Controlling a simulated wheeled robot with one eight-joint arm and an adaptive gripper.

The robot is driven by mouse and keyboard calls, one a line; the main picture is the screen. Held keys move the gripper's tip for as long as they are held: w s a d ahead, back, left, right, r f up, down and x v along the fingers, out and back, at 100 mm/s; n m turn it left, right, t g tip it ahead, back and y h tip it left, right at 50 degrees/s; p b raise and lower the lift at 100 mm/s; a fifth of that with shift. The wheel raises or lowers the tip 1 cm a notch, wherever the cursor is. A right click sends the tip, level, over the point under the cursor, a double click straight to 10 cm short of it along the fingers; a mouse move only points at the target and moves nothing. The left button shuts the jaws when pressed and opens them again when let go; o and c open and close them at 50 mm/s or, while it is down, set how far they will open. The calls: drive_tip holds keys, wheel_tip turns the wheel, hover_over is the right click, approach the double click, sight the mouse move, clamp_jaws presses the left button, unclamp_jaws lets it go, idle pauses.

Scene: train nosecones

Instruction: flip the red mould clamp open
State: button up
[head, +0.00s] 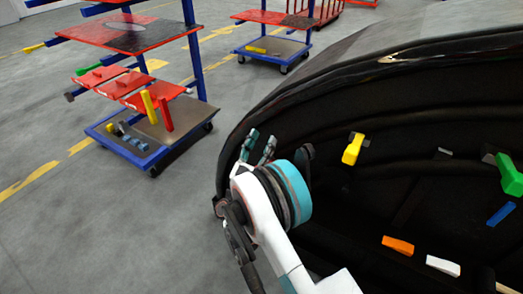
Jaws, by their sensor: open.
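My gripper (259,146) is at the left rim of the large black mould (400,110). Its two teal fingers are apart, with nothing visible between them. My white arm with a teal band reaches up from the bottom of the view. No red clamp can be made out on the mould; one may be hidden behind my gripper or arm. The clamps I see inside the mould are a yellow one (352,149) right of my gripper and a green one (509,176) at the far right.
An orange piece (398,245), a white piece (443,265) and a blue piece (501,214) sit lower in the mould. A blue cart (150,158) with red shelves and upright yellow and red pieces stands at left; another cart (268,50) stands behind. Grey floor between is clear.

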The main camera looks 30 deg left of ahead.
drive_tip(key=shift+r, duration=2.7)
